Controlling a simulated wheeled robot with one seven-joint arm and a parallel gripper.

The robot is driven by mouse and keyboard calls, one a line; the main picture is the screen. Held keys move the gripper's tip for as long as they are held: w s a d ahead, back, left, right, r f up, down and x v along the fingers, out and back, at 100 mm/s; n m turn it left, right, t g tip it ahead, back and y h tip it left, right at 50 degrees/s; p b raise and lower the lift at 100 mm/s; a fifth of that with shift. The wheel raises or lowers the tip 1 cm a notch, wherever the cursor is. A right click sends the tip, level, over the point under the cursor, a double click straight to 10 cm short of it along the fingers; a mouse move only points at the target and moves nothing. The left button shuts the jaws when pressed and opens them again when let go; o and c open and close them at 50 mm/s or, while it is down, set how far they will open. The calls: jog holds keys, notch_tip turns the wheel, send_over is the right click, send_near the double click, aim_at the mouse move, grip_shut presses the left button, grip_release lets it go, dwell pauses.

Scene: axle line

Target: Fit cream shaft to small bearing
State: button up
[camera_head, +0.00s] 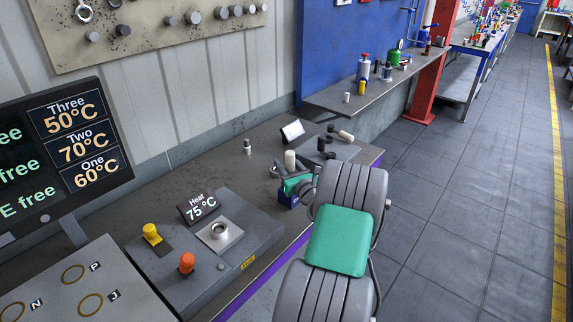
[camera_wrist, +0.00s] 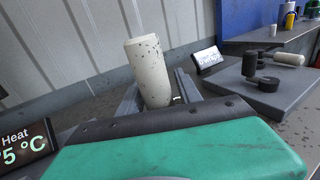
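A cream shaft (camera_head: 290,160), speckled dark, stands upright just beyond my gripper in the head view. It shows large in the wrist view (camera_wrist: 148,72), left of the middle, with its lower end hidden. My gripper (camera_wrist: 158,92) has a grey finger on each side of the shaft's lower part. A narrow gap seems to show at the right finger, but I cannot tell whether the fingers press on it. The small bearing cannot be made out; the area under the shaft is hidden by my gripper's green body. A blue part (camera_head: 287,198) shows below it.
Behind to the right, a grey plate (camera_head: 325,150) bears dark parts and a lying cream cylinder (camera_head: 346,136). A white card (camera_head: 292,131) stands near it. The heater box (camera_head: 220,232), reading 75 °C, is to the left. A small metal part (camera_head: 247,147) stands by the wall.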

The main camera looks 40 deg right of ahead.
jog(key=shift+o, duration=0.7)
jog(key=shift+f+b, duration=0.2)
jog(key=shift+b, duration=0.15)
jog(key=b+v, duration=0.2)
jog(key=v, duration=0.6)
jog(key=shift+d+f, duration=0.15)
jog(key=shift+f, duration=0.05)
